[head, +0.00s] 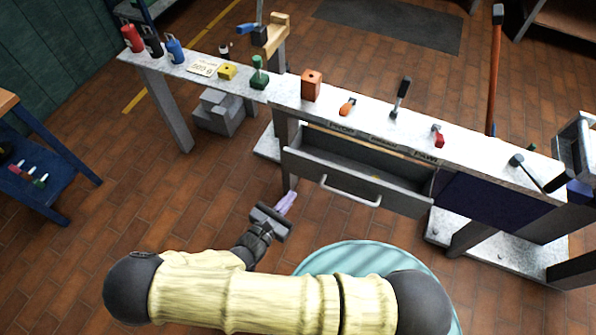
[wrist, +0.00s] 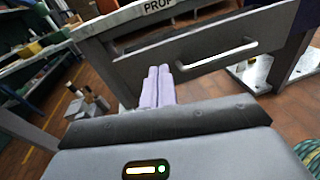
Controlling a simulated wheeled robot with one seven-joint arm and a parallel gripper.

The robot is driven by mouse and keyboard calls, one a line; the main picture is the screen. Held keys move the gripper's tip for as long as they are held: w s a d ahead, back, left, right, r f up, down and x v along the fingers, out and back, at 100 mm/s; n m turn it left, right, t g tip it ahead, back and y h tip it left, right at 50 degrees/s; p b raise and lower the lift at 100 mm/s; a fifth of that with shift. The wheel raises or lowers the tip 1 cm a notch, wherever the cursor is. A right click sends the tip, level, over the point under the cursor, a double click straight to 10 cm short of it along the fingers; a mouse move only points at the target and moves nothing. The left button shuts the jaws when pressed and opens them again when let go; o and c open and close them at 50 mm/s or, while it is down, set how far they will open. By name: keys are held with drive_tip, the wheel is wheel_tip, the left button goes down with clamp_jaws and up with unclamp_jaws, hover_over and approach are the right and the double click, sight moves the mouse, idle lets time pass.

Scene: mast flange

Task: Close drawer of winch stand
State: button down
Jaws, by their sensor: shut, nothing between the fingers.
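The grey drawer (head: 332,180) of the winch stand (head: 400,128) is pulled out in the head view, its inside visible from above. A pale bar handle (head: 351,191) runs across its front. My gripper (head: 287,202) is shut and empty, its lilac fingers together, in front of and left of the handle and apart from it in the head view. In the wrist view the fingers (wrist: 158,86) point at the left part of the drawer front (wrist: 150,72), with the handle (wrist: 216,56) to their right. Whether the fingertips touch the front cannot be told.
A dark blue panel (head: 487,205) is right of the drawer. A blue stand (head: 40,165) is at far left. Brick floor (head: 190,215) is clear left of my gripper.

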sight(302, 157)
drive_tip(key=a+f+n+t+y, duration=0.2)
drive_tip(key=shift+s+a+n, duration=0.3)
drive_tip(key=shift+a, duration=0.1)
drive_tip(key=b+x, duration=0.2)
drive_tip(key=x, duration=1.2)
drive_tip(key=shift+a+f, duration=0.1)
drive_tip(key=shift+f, duration=0.1)
drive_tip(key=shift+w, duration=0.1)
